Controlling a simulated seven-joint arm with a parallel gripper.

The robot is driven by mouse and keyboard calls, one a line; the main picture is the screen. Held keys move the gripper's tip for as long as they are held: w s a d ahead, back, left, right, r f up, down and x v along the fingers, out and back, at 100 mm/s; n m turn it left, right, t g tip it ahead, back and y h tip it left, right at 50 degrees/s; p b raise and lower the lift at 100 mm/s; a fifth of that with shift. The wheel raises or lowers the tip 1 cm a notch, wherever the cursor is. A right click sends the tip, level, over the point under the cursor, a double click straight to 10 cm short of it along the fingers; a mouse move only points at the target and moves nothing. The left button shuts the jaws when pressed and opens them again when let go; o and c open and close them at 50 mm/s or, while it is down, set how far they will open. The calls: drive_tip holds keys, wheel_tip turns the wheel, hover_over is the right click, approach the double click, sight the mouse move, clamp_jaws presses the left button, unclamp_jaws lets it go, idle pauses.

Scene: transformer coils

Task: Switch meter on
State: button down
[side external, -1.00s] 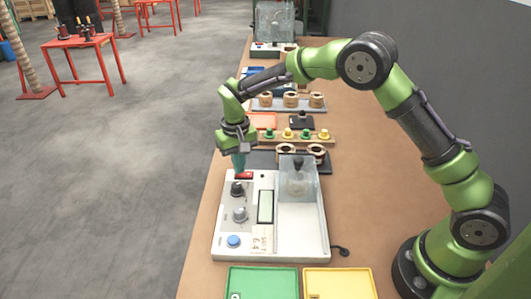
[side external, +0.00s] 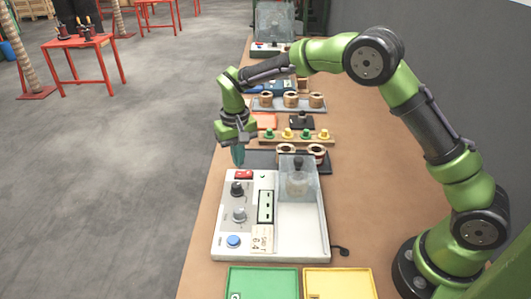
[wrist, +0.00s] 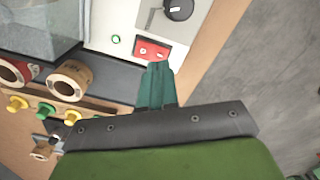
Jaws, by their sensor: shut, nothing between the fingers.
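The meter (side external: 226,205) is a pale box on the bench with two dark and grey knobs, a blue button and a display (side external: 266,207) that shows dark dash-like marks. Its red rocker switch (side external: 243,174) sits at the far end of the panel. It also shows in the wrist view (wrist: 151,49), beside a small green lamp (wrist: 115,39) that looks lit. My gripper (side external: 238,162) points down with its teal fingers together and empty. In the wrist view the fingertips (wrist: 158,66) are close to the switch's near edge and appear just clear of it.
A clear-walled chamber (side external: 299,178) stands on the meter's right half. Behind are coils (side external: 316,151), a rack of yellow and green pegs (side external: 288,134) and more coils (side external: 291,100). Green (side external: 262,283) and yellow (side external: 339,284) trays lie in front. The bench's left edge is near.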

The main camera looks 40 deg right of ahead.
sight(243, 175)
drive_tip(key=shift+r, duration=1.85)
drive_tip(key=shift+s+d+f, duration=0.1)
drive_tip(key=shift+s+f, duration=0.45)
drive_tip(key=shift+s, duration=0.2)
drive_tip(key=s+d+r+t, duration=0.2)
drive_tip(key=s+r, duration=0.3)
drive_tip(key=s, duration=0.3)
drive_tip(key=s+d+r+t+y, duration=0.1)
drive_tip(key=s+d+r+t, duration=0.1)
drive_tip(key=s+r, duration=0.3)
drive_tip(key=s+d+r+m+t+y, duration=0.1)
drive_tip(key=s+d+r+t, duration=0.2)
drive_tip(key=s, duration=0.9)
drive_tip(key=shift+s+r, duration=0.25)
drive_tip(key=shift+r, duration=0.65)
drive_tip(key=c, duration=1.8)
unclamp_jaws()
drive_tip(key=shift+c, duration=0.2)
